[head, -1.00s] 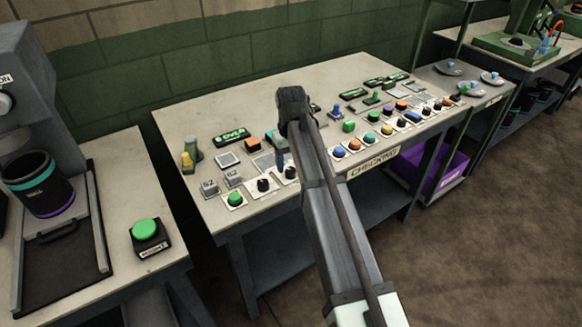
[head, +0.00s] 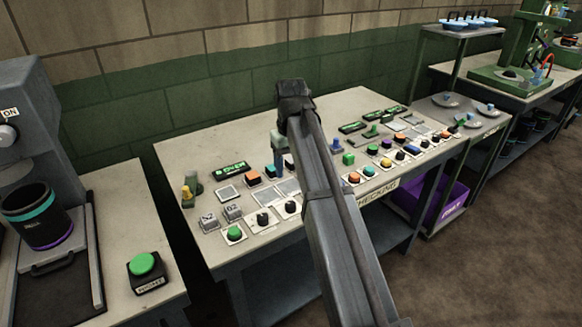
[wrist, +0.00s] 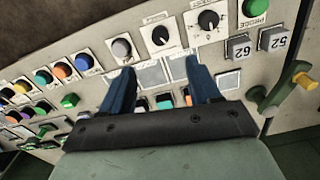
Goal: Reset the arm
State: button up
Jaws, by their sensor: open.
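My gripper (wrist: 158,92) shows in the wrist view with its two blue fingers spread apart and nothing between them. It hangs above the control table (head: 170,155), over grey square panels (wrist: 152,74). In the head view my arm crosses the middle of the picture and hides part of the table; one blue finger (head: 278,160) shows beside it. Black knobs (wrist: 160,36) and a green button (wrist: 270,10) lie beyond the fingers in the wrist view.
A yellow-and-green lever (head: 188,190) stands at the table's left end. Several coloured buttons (head: 370,171) line the front right. A side table at left holds a dark cup (head: 38,222) and a green push button (head: 143,264). A purple bin (head: 445,205) sits below at right.

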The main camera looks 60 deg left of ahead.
dwell(0.3)
